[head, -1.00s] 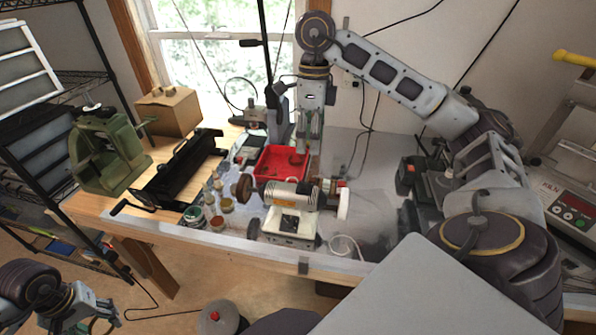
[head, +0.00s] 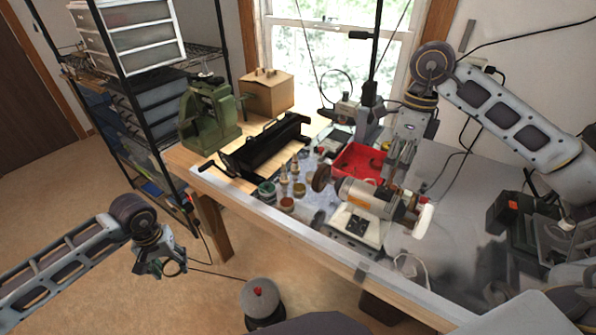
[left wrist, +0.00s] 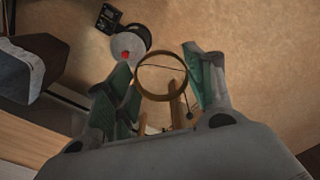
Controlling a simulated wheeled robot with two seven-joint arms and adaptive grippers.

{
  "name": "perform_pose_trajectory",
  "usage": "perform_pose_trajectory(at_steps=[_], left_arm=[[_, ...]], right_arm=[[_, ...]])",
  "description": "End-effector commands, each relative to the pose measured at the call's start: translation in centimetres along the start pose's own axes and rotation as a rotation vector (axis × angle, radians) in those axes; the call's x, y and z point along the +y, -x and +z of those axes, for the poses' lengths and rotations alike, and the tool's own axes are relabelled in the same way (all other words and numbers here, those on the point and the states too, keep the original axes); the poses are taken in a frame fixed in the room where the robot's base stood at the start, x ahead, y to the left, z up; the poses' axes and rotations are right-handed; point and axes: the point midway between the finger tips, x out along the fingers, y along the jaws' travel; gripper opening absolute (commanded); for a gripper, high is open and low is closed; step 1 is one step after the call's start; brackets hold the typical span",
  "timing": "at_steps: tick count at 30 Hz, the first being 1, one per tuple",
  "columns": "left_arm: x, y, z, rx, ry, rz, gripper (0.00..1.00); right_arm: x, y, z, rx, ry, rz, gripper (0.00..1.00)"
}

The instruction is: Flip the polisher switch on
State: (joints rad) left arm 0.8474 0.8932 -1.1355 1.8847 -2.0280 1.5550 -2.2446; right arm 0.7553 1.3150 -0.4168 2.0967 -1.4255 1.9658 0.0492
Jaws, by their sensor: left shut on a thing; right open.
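The polisher (head: 366,197) is a bench machine with a pale cylindrical motor, a brown wheel at its left and a white wheel at its right. Its pale base (head: 352,232) has a dark patch on the front; I cannot tell the switch position. My right gripper (head: 399,176) points down, open, behind the motor beside the red bin. My left gripper (head: 162,266) is over the floor, left of the bench and well apart from the polisher. It is shut on a thin gold-brown ring (left wrist: 137,82), seen between its fingers in the left wrist view.
The bench (head: 222,190) carries small jars (head: 287,203), a black roller machine (head: 262,148), a green press (head: 208,120) and a red bin (head: 345,165). A round grey unit with a red knob (head: 262,309) stands on the floor. A wire shelf (head: 115,60) stands at left; open floor lies before it.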

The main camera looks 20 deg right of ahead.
Motion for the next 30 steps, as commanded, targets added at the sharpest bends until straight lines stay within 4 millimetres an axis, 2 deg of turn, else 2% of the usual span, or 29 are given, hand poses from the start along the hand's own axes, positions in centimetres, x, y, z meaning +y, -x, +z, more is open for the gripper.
perform_pose_trajectory(at_steps=[15,29,30], left_arm=[[0.0,-0.2,0.0,0.0,0.0,0.0,0.32],[0.0,-0.2,0.0,0.0,0.0,0.0,0.32],[0.0,-0.2,0.0,0.0,0.0,0.0,0.32]], right_arm=[[0.0,-4.7,0.0,0.002,0.0,0.001,0.48],[0.0,-5.4,0.0,0.0,0.0,0.0,0.48],[0.0,-5.4,0.0,0.0,0.0,0.0,0.46]])
